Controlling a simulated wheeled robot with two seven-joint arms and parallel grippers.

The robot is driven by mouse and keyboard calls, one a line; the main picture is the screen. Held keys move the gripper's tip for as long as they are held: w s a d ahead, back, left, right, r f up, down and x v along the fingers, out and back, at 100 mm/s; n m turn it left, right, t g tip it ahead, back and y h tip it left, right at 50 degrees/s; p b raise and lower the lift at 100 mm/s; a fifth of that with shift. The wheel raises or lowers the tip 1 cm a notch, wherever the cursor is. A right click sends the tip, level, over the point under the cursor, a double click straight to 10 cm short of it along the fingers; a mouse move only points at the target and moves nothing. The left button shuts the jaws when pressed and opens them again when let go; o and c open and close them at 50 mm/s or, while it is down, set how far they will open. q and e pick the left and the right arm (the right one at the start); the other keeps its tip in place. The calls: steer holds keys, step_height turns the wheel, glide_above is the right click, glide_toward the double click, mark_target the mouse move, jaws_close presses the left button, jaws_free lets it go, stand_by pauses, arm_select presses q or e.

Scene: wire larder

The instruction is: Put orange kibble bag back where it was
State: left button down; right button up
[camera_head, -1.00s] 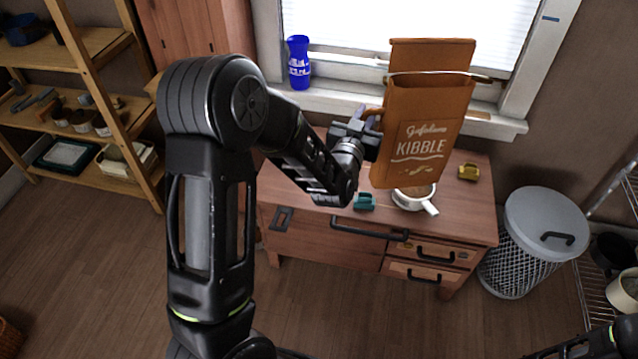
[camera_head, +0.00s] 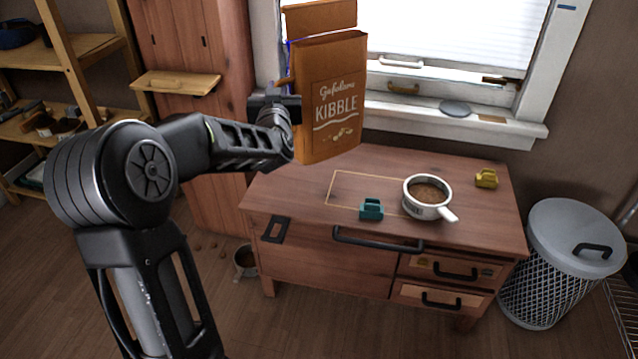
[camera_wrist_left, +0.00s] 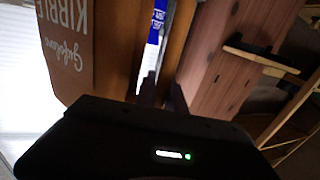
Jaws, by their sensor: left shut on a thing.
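The orange kibble bag (camera_head: 332,105) is upright and open at the top, held in the air above the back left of the wooden chest. My left gripper (camera_head: 280,98) is shut on the bag at its left side. In the left wrist view the bag's lettered face (camera_wrist_left: 68,50) shows at the left, and the dark gripper fingers (camera_wrist_left: 162,95) point toward the bag's side. A thin gold rectangle outline (camera_head: 328,190) is marked on the chest top (camera_head: 290,190), below the bag. My right gripper is not in view.
A white scoop of kibble (camera_head: 428,212), a teal clip (camera_head: 371,209) and a yellow clip (camera_head: 487,179) are on the chest. A blue item (camera_wrist_left: 155,25) is mostly hidden behind the bag. A wooden cabinet (camera_head: 175,50) with a small shelf (camera_head: 175,83) stands left. A mesh bin (camera_head: 545,285) stands right.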

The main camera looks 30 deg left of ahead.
arm_select(q)
steer(key=shift+f+b, duration=0.9)
steer(key=shift+f, duration=1.5)
step_height(320, 180, down, 5)
steer(key=shift+b, duration=0.9)
steer(key=shift+f, duration=0.1)
steer(key=c, duration=1.8)
jaws_free()
steer(key=shift+f, duration=0.15)
steer(key=shift+c, duration=0.2)
steer(key=o, duration=0.4)
steer(key=shift+o, duration=0.2)
